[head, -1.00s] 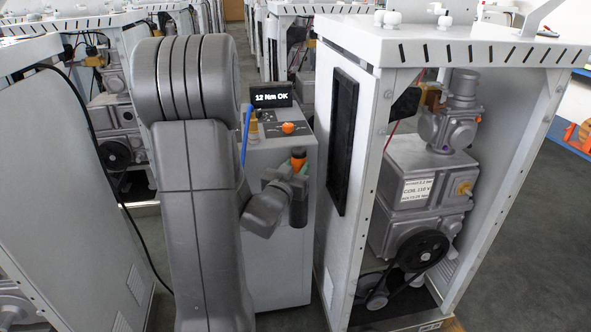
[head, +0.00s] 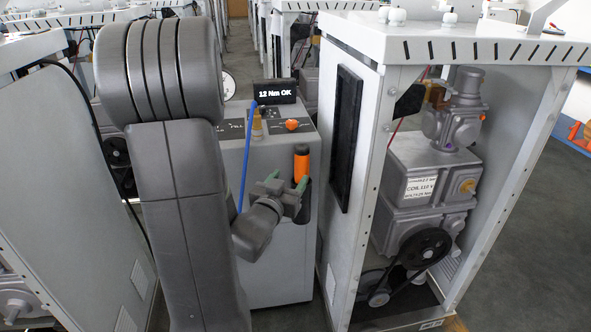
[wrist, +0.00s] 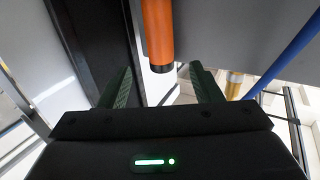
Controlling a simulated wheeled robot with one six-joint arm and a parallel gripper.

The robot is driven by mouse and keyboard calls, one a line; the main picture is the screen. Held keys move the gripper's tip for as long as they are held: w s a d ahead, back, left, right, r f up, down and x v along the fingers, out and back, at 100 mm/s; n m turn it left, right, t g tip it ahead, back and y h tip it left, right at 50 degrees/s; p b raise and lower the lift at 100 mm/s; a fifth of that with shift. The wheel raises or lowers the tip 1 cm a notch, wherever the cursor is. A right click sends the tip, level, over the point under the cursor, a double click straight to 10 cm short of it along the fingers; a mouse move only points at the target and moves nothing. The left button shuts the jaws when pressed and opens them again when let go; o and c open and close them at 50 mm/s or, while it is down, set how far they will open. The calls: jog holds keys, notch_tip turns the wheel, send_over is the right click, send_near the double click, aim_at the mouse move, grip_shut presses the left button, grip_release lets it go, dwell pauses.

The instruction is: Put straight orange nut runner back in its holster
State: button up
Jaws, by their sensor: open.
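The straight orange nut runner (head: 302,164) stands upright at the right side of the grey cabinet front, its lower part inside the dark holster (head: 304,208). My gripper (head: 288,181) is open and empty, just in front and to the left of it, with green fingertips apart. In the wrist view the nut runner (wrist: 158,28) shows its orange body and black end beyond the two green fingers (wrist: 160,88), not between them. My gripper partly hides the holster in the head view.
The grey cabinet (head: 275,260) carries a display (head: 275,92) reading "12 Nm OK", an orange knob (head: 291,125), a brass piece (head: 257,125) and a blue rod or cable (head: 246,150). A white machine frame (head: 345,150) stands close on the right.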

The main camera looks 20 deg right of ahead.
aim_at(300, 152)
jog(key=shift+v, duration=2.1)
jog(key=shift+w+d, duration=0.1)
jog(key=x, duration=1.1)
jog(key=shift+w+d, duration=0.1)
jog(key=shift+d, duration=0.1)
notch_tip(300, 152, up, 3)
jog(key=shift+w+f+p, duration=0.1)
jog(key=shift+p, duration=0.25)
jog(key=shift+d+r, duration=0.1)
jog(key=shift+r, duration=0.45)
jog(key=shift+f, duration=0.1)
